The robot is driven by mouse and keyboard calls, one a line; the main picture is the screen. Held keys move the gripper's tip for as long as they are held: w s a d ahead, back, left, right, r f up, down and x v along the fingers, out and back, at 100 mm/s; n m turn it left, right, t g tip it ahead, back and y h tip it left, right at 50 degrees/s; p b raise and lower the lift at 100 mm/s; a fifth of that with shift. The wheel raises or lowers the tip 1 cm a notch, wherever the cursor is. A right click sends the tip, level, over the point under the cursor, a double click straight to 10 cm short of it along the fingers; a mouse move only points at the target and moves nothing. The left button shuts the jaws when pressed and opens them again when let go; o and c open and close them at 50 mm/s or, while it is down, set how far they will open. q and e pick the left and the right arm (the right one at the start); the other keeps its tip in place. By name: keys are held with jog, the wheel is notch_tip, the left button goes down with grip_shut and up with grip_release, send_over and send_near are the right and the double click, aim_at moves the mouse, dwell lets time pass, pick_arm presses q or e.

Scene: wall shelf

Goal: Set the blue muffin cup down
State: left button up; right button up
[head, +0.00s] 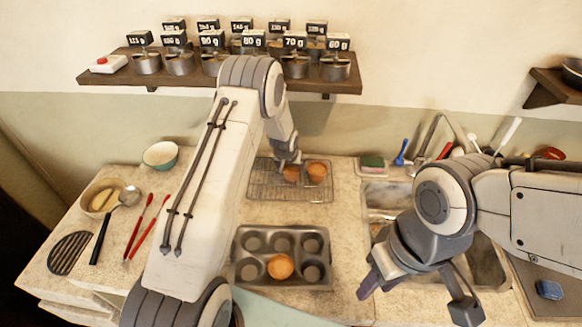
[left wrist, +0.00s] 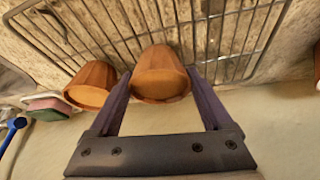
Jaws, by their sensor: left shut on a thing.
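My left gripper (head: 290,158) is shut on an orange-brown muffin cup (left wrist: 160,75) over the wire rack (head: 262,190). The cup sits between the two fingers in the left wrist view; I see no blue on it. Whether its base touches the rack is hard to tell. A second orange-brown muffin cup (head: 317,170) is on the rack close beside it, also in the left wrist view (left wrist: 92,86). My right gripper (head: 416,294) is open and empty, in front of the sink.
A muffin tin (head: 237,272) with one muffin (head: 281,266) stands in front of the rack. A sponge (head: 372,162) and blue brush (head: 401,154) are by the sink. A bowl (head: 160,155) and red-handled tools (head: 140,226) lie left. A shelf (head: 120,79) with labelled tins hangs above.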

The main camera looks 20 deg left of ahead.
pick_arm(q)
jog(key=shift+f, duration=0.25)
jog(key=o, duration=1.3)
jog(key=shift+r, duration=0.1)
jog(key=shift+c, duration=0.2)
